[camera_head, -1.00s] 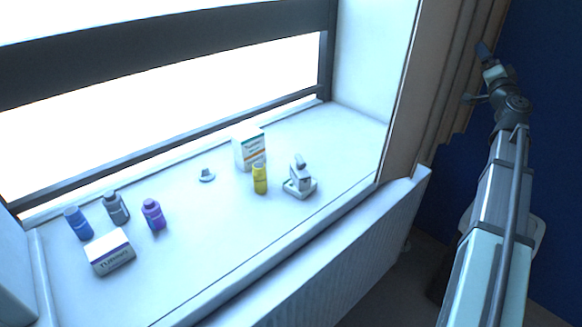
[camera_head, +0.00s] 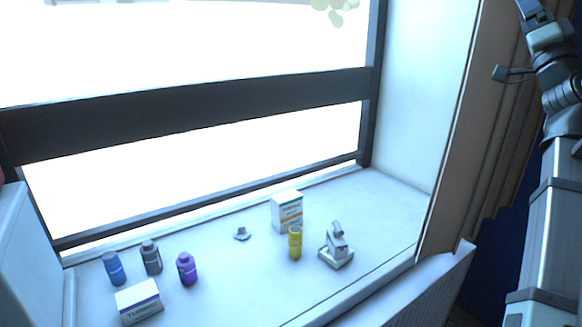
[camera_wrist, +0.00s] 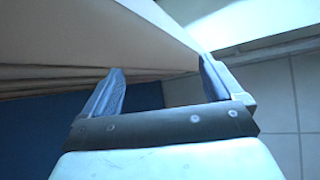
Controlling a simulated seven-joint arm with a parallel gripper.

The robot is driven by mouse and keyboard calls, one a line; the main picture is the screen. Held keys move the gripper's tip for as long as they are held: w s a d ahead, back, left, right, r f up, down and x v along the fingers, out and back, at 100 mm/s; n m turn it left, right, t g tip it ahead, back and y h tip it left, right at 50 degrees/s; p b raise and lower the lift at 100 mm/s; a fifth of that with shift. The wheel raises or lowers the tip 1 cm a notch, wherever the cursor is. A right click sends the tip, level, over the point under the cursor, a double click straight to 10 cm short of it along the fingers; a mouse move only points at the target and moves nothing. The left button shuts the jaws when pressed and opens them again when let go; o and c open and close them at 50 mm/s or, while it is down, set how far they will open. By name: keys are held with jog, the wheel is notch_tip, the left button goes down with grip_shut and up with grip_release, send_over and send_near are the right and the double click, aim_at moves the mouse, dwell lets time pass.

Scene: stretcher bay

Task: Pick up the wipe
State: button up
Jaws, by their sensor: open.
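No thing is plainly a wipe. A small grey-white piece (camera_head: 242,233) lies on the window sill (camera_head: 225,290). A white object with an upright part on a flat square base (camera_head: 337,248) stands farther right on the sill. I cannot tell whether either is the wipe. My gripper (camera_wrist: 162,66) is open in the wrist view, with nothing between its two fingers. In the head view my arm is at the right edge, away from the sill objects, and its end is partly cut off at the top.
On the sill stand a yellow bottle (camera_head: 295,243), a white striped box (camera_head: 287,211), a blue bottle (camera_head: 114,269), a grey bottle (camera_head: 151,258), a purple bottle (camera_head: 187,270) and a low white box (camera_head: 139,302).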

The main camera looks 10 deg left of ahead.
jog(key=s+a+r+n+g+y, duration=0.1)
jog(key=s+a+r+n+y, duration=0.1)
jog(key=a+r+n+y, duration=0.15)
jog(key=w+a+f+n+g+y, duration=0.25)
jog(key=w+a+f+g, duration=0.2)
jog(key=a, duration=0.25)
jog(key=w+a+f+n+g+y, duration=0.2)
jog(key=w+a+f+n+g, duration=0.1)
jog(key=w+a, duration=0.3)
jog(key=w+a+f+n+g, duration=0.1)
jog(key=w+a+f+g, duration=0.25)
jog(key=a+f, duration=0.4)
jog(key=w+a+f+n+g, duration=0.25)
jog(key=a+f+g, duration=0.2)
jog(key=a, duration=0.65)
jog(key=g+h, duration=0.9)
jog(key=h, duration=0.7)
send_over(242, 226)
notch_tip(242, 226, down, 39)
jog(key=f, duration=1.3)
jog(key=shift+s, duration=0.2)
